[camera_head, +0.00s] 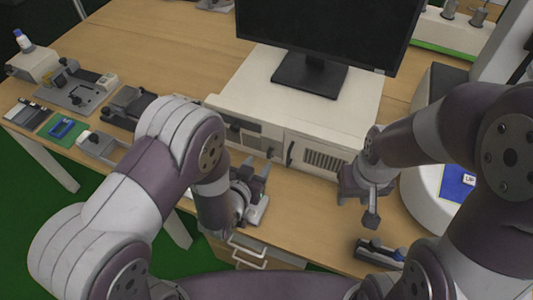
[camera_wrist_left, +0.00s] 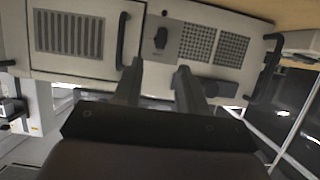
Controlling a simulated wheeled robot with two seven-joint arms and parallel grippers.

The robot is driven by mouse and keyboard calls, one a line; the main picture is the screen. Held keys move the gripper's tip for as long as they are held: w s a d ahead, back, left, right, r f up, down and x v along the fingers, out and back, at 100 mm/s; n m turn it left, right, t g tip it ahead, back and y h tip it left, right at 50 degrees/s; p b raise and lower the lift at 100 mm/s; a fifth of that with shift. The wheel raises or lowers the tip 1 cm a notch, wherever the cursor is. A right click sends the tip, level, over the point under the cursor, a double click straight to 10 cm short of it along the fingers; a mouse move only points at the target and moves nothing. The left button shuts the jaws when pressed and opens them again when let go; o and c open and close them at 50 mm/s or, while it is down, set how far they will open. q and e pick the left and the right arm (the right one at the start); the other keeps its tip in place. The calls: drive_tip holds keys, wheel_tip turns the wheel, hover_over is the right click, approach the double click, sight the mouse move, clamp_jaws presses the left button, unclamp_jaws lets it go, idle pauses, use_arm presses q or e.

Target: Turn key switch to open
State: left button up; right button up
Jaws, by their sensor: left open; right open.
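The key switch is a small black knob on a grey plate on the front of the beige computer case (camera_head: 236,95). It shows clearly in the left wrist view (camera_wrist_left: 160,38), and as a small dark knob in the head view (camera_head: 270,152). My left gripper (camera_head: 254,168) is open and empty in front of the case. In the left wrist view its two fingers (camera_wrist_left: 158,68) point toward the switch, one on either side below it, apparently not touching it. My right gripper (camera_head: 358,208) is open and empty, right of the vent grille (camera_head: 325,160).
A monitor (camera_head: 320,30) stands on the case. A black handle (camera_wrist_left: 123,40) is beside the switch. Tools and fixtures (camera_head: 80,85) fill the table's left side. A black device (camera_head: 380,252) lies at the front right. A white rounded machine (camera_head: 425,200) stands right.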

sight(268, 153)
use_arm(q)
drive_tip(key=x, duration=0.7)
drive_tip(key=shift+w+d+f, duration=0.1)
drive_tip(key=shift+w+f, duration=0.05)
drive_tip(key=shift+w, duration=0.05)
clamp_jaws()
